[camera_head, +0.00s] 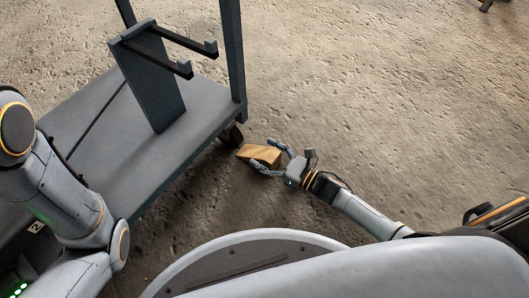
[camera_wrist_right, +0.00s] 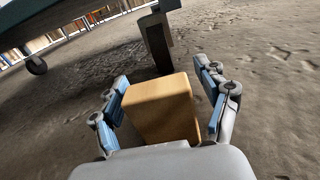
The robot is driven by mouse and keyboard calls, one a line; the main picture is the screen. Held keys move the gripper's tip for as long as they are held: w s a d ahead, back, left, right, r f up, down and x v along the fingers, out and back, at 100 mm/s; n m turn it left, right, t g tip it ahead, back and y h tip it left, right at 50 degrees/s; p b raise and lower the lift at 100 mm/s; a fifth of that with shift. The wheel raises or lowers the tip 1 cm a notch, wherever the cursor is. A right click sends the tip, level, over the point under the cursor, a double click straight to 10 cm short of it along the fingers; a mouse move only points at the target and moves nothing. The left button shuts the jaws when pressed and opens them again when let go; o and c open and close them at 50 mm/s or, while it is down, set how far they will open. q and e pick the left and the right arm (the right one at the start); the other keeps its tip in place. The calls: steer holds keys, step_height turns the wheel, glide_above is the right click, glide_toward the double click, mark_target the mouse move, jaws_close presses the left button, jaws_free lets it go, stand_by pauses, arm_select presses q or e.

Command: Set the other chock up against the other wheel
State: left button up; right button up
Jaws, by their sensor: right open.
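The chock (camera_head: 256,153) is a tan, wooden-looking wedge on the concrete floor, just right of the cart's near corner wheel (camera_head: 232,136). In the head view it is close to this dark wheel; I cannot tell whether they touch. My right gripper (camera_head: 266,155) is open, with one finger on each side of the chock. In the right wrist view the chock (camera_wrist_right: 161,106) stands between the two blue-padded fingers, with a small gap visible on the right. Another cart wheel (camera_wrist_right: 36,65) shows farther off at the left. My left gripper is out of view.
The grey cart (camera_head: 185,117) fills the left, with uprights and two dark prongs (camera_head: 178,50) above its deck. A dark upright part (camera_wrist_right: 157,42) stands just beyond the chock in the wrist view.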

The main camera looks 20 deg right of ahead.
steer(key=p+v, duration=0.4)
steer(key=v, duration=0.6)
steer(key=shift+s+d, duration=0.25)
steer(key=shift+s, duration=0.1)
steer(key=shift+s+d, duration=0.25)
steer(key=shift+s, duration=0.05)
